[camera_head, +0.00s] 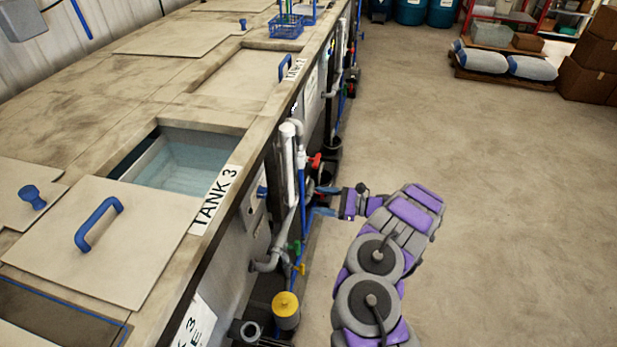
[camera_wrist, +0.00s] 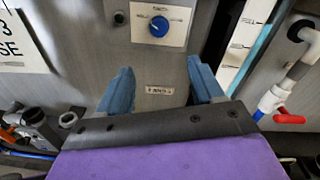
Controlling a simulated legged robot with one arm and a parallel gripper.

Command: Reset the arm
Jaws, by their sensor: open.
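My gripper (camera_head: 322,200) is at the end of my purple and grey arm, to the right of the tank row in the head view. It is low, beside the pipes on the front of the tanks. In the wrist view my gripper (camera_wrist: 157,82) shows two blue fingers spread apart with nothing between them. Beyond them is a grey panel with a blue knob (camera_wrist: 159,27) on a white plate. A small label (camera_wrist: 160,91) shows between the fingers. I cannot tell whether the fingers touch anything.
Tank 3 (camera_head: 217,194) is open with liquid inside; its lid (camera_head: 140,240) with a blue handle lies beside the opening. Pipes and a red valve handle (camera_head: 314,160) line the tank front. A yellow-capped canister (camera_head: 286,308) stands low. The concrete floor on the right (camera_head: 500,200) is clear.

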